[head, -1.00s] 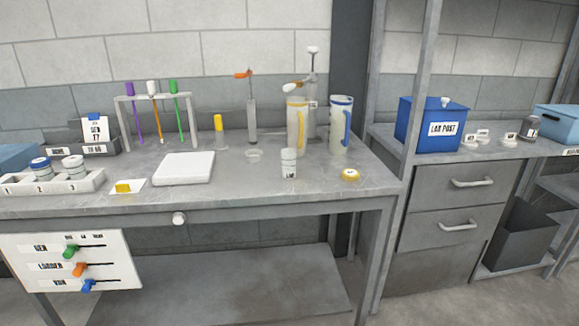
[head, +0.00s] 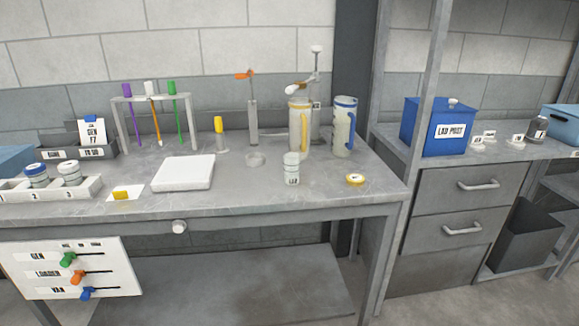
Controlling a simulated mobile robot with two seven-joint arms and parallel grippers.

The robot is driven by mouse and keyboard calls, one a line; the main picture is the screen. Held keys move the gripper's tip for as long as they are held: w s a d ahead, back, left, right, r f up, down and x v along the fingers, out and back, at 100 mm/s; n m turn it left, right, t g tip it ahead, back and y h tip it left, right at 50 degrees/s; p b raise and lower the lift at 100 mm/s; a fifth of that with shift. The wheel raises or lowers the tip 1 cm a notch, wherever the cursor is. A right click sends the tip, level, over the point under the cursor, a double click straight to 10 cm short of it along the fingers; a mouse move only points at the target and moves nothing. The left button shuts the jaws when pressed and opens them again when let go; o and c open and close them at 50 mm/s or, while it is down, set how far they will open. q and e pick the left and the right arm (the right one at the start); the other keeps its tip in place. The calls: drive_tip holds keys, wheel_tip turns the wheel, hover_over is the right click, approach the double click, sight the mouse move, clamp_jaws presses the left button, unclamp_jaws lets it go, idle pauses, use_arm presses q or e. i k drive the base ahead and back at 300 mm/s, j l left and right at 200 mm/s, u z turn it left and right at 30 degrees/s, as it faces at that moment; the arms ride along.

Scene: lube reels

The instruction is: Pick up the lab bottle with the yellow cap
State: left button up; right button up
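A small clear container with a yellow upper part (head: 219,131) stands upright on the grey workbench (head: 240,199), behind and right of a white square plate. A pale labelled bottle (head: 291,170) stands near the front right of the bench, with no yellow cap visible on it. A round yellow cap-like piece (head: 355,180) lies on the bench to its right. Neither of my grippers is in view.
Two tall jugs, one yellow-trimmed (head: 300,128) and one blue-trimmed (head: 344,127), stand at the back right. A test-tube rack (head: 190,101), white plate (head: 183,173) and bottle tray (head: 88,190) occupy the left. The bench's front strip is mostly clear.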

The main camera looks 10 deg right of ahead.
sight(292, 169)
drive_tip(key=i+j+z, duration=0.15)
drive_tip(key=i, duration=0.45)
drive_tip(key=i+j+z, duration=0.1)
drive_tip(key=i, duration=0.5)
